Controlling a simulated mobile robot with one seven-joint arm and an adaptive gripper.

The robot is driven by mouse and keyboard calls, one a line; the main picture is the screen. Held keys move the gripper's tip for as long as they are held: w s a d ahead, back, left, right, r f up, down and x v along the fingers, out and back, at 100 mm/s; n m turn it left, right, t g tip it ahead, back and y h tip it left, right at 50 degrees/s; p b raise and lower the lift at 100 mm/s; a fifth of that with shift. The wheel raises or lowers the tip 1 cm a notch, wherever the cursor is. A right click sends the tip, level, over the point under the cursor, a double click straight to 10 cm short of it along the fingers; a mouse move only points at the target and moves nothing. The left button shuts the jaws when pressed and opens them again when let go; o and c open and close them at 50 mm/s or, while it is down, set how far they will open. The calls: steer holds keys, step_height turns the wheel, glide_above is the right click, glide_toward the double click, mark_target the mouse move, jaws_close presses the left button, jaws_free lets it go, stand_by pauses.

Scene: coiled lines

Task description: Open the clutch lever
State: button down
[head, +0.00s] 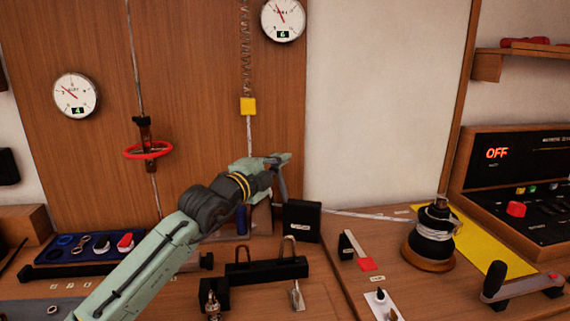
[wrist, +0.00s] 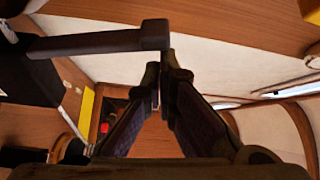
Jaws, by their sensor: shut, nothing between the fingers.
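The clutch is a black block (head: 302,220) on the bench against the wall, with a pale line running out to its right. In the wrist view, the clutch body (wrist: 28,72) is at the left edge. Its dark lever (wrist: 100,41) reaches right from the body and ends in a short bent tip. My gripper (wrist: 162,72) is shut and empty, its fingertips close by the lever's tip. I cannot tell whether they touch. In the head view my gripper (head: 281,185) is just left of and above the block, where the lever is hard to make out.
A winch drum (head: 434,240) wrapped with line stands right of the clutch, near a yellow mat (head: 490,252). A black rack with hooks (head: 266,271) stands in front, and a blue tray (head: 75,248) lies left. A red ring (head: 148,150) hangs on the wooden wall panel.

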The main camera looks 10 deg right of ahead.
steer(key=shift+w+a, duration=0.15)
steer(key=shift+a, duration=0.15)
stand_by(0.4)
steer(key=shift+a, duration=0.1)
steer(key=v, duration=1.1)
steer(key=shift+s+a, duration=0.15)
steer(key=shift+s, duration=0.25)
steer(key=shift+f, duration=0.15)
